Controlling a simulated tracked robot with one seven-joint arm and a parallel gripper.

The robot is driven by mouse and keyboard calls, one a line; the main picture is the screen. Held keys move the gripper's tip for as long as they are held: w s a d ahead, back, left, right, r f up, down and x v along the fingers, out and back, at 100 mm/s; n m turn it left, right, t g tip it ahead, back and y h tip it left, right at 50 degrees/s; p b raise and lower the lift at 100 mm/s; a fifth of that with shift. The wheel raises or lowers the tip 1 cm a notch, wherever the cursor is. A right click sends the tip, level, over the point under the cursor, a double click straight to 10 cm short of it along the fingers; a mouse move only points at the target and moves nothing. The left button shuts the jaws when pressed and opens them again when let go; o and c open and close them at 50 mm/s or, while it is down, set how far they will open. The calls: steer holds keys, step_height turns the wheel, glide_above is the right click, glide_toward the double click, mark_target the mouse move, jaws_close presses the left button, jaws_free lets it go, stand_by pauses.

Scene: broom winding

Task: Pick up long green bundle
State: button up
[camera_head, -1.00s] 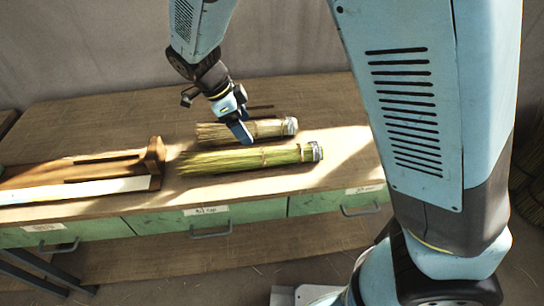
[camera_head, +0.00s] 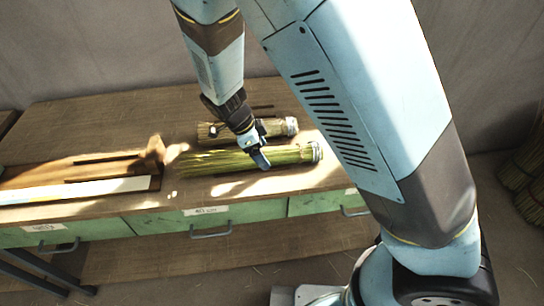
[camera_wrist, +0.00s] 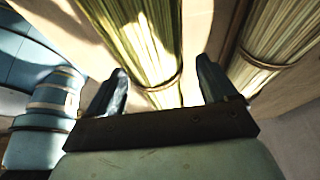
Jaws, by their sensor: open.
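The long green bundle (camera_head: 222,160) lies across the workbench, its bound, capped end to the right. My gripper (camera_head: 262,162) is over its right half in the head view. In the wrist view my gripper (camera_wrist: 160,90) is open, and the green bundle (camera_wrist: 140,35) runs between its two fingers, with a tie band near the fingertips. I cannot tell whether the fingers touch it. A shorter, browner bundle (camera_head: 276,127) lies behind it, partly hidden by my gripper. That bundle (camera_wrist: 270,40) is right of the right finger in the wrist view.
A wooden frame (camera_head: 110,172) with a pale strip stands at the left of the workbench (camera_head: 80,115). Green drawers (camera_head: 165,223) with handles line the bench front. More bundles (camera_head: 528,175) stand at the far right. The bench's back left is clear.

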steer(key=shift+d+f, duration=0.1)
steer(key=shift+f, duration=0.15)
steer(key=shift+c, duration=0.2)
steer(key=c, duration=1.1)
steer(key=shift+r, duration=0.15)
